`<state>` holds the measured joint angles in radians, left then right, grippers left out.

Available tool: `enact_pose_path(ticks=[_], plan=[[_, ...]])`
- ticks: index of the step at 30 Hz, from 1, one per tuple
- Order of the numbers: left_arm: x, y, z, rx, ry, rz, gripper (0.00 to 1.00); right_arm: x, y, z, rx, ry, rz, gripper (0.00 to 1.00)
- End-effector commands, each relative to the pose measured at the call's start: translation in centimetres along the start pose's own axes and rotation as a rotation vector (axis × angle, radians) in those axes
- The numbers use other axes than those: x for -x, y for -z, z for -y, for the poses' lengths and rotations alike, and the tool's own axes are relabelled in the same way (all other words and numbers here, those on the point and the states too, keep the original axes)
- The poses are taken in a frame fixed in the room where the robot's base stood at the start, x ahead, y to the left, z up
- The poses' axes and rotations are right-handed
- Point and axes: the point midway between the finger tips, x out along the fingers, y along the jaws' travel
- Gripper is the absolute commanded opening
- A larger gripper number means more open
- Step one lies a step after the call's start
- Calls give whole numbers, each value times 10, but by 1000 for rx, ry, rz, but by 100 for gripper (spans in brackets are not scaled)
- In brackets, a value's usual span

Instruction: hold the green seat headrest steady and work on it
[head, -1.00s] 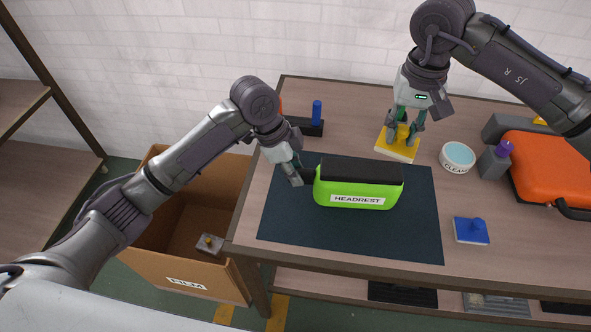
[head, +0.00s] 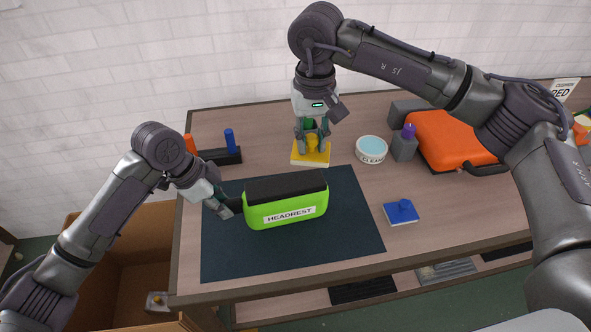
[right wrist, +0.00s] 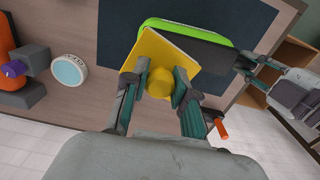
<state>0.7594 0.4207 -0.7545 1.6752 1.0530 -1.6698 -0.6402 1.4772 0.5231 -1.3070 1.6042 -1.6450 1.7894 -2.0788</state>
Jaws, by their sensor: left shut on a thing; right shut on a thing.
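The green headrest (head: 318,200) with a black top and a HEADREST label stands on the dark mat (head: 300,255). My left gripper (head: 232,206) is shut on its left end; this grip also shows in the right wrist view (right wrist: 248,68). My right gripper (head: 311,138) is shut on the yellow knob of a yellow pad tool (head: 311,158), just behind the headrest in the head view. In the right wrist view the pad (right wrist: 172,52) covers part of the headrest (right wrist: 205,33). I cannot tell whether the pad touches the table.
A CLEAN dish (head: 371,150), a grey block with a purple knob (head: 404,147) and an orange case (head: 450,140) stand to the right. A blue pad tool (head: 401,212) lies right of the mat. A black holder (head: 222,156) is at back left. A cardboard box (head: 130,250) stands left.

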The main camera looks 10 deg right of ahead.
Motion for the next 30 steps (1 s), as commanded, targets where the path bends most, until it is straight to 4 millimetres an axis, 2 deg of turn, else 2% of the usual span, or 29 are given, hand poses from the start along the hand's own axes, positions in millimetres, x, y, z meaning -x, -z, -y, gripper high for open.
enact_pose_path(ticks=[4,9,13,20,30], plan=[[1,1,0,0,2,-2,0,1,0,8,3,1,0,0],[1,1,0,-1,1,-2,0,7,-3,49,7,2,-1,0],[1,1,0,0,1,-2,0,10,-5,70,3,1,0,0],[1,1,0,-1,1,-2,0,0,-6,74,-1,0,2,0],[1,1,0,-1,1,-2,0,-30,-6,74,0,-1,2,0]])
